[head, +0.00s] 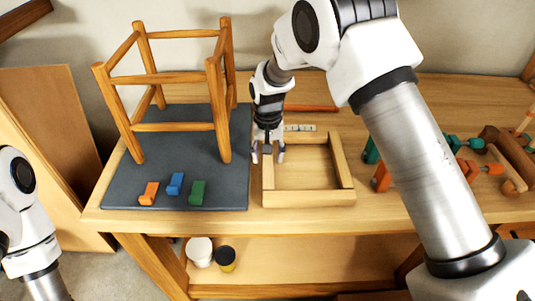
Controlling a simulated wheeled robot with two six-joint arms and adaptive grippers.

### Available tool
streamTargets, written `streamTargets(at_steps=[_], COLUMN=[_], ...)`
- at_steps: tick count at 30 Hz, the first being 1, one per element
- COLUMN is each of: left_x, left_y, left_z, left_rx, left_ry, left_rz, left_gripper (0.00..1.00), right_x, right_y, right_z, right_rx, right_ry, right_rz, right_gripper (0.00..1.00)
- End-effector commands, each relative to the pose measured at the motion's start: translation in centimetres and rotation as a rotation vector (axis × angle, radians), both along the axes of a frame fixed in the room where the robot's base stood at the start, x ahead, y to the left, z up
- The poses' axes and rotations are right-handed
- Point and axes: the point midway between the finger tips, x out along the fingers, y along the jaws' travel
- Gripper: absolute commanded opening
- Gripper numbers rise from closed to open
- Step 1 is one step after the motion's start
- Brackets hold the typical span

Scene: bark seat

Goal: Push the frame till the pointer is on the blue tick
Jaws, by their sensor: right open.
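A square open wooden frame (309,199) lies flat on the bench, right of the dark mat. A small pale strip with dark marks (299,128) lies behind it. I cannot make out a pointer or a blue tick at this size. My right gripper (267,154) points down at the frame's back left corner. Its fingers are apart, one on each side of the left rail as seen from here, with nothing held. I cannot tell whether it touches the frame. Part of my left arm shows at the left edge; its gripper is out of view.
A wooden stool frame (174,127) stands on the dark mat (120,190). Orange (149,193), blue (175,184) and green (198,193) blocks lie at its front. Clamps (381,178) and wooden tools (510,160) lie right. Pots (200,252) stand on the lower shelf.

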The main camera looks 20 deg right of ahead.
Motion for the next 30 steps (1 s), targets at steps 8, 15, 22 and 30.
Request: streamTargets(at_steps=[8,15,22,30], left_x=[0.0,0.0,0.0,0.0], left_y=[0.0,0.0,0.0,0.0], left_z=[0.0,0.0,0.0,0.0], left_rx=[0.0,0.0,0.0,0.0], left_ry=[0.0,0.0,0.0,0.0], left_rz=[0.0,0.0,0.0,0.0], left_gripper=[0.4,0.4,0.4,0.4], right_x=[0.2,0.2,0.1,0.1], right_y=[0.0,0.0,0.1,0.1], right_z=[5.5,10.7,11.8,11.7], right_rx=[0.0,0.0,0.0,0.0], right_ry=[-0.006,-0.003,0.0,0.0], right_rz=[0.0,0.0,0.0,0.0], right_gripper=[0.56,0.56,0.56,0.56])
